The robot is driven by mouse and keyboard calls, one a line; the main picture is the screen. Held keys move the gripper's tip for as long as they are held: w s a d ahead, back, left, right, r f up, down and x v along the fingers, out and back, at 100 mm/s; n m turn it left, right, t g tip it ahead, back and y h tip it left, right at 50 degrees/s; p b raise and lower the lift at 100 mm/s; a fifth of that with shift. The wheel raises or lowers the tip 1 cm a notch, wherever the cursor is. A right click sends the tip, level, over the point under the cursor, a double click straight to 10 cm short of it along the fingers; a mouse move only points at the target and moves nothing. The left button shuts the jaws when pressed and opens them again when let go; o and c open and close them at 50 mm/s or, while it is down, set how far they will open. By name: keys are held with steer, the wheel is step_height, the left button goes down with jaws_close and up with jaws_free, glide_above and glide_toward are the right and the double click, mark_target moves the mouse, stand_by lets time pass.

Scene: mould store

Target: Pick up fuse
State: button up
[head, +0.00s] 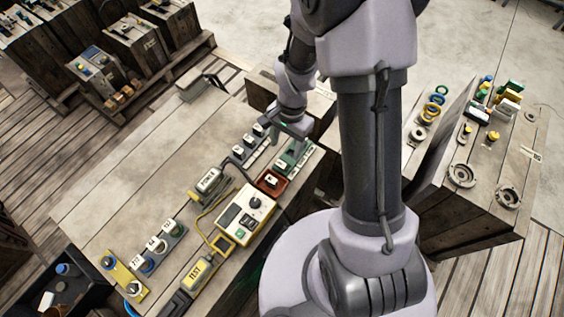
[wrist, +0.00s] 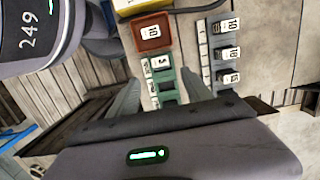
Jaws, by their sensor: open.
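Small white-faced fuses with printed numbers stand in several holders on the table. A green holder (wrist: 167,82) carries a fuse marked 5 (wrist: 161,62); the holder also shows in the head view (head: 294,157). A red tray (wrist: 139,45) holds a fuse marked 10 (wrist: 153,31). A grey rack (wrist: 204,52) holds several more fuses (wrist: 231,52). My gripper (wrist: 160,76) is open and empty, its fingers on either side of the green holder in the wrist view. In the head view my gripper (head: 292,131) is over that holder; its fingertips are partly hidden.
A tester box (head: 246,213) with a knob and buttons sits beside the red tray, with cables and a yellow TEST unit (head: 196,273). A yellow rack (head: 124,277) and another grey rack (head: 166,245) stand further left. The table's (head: 120,190) far left part is clear.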

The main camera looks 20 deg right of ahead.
mark_target(282, 162)
steer(key=f+b, duration=0.1)
steer(key=f, duration=0.1)
steer(key=f+b, duration=0.1)
steer(key=f, duration=0.2)
steer(key=a+f+b, duration=0.1)
steer(key=f, duration=0.2)
steer(key=shift+s+f+b, duration=0.15)
steer(key=shift+s+b, duration=0.1)
steer(key=shift+b, duration=0.1)
steer(key=shift+c, duration=0.9)
jaws_close()
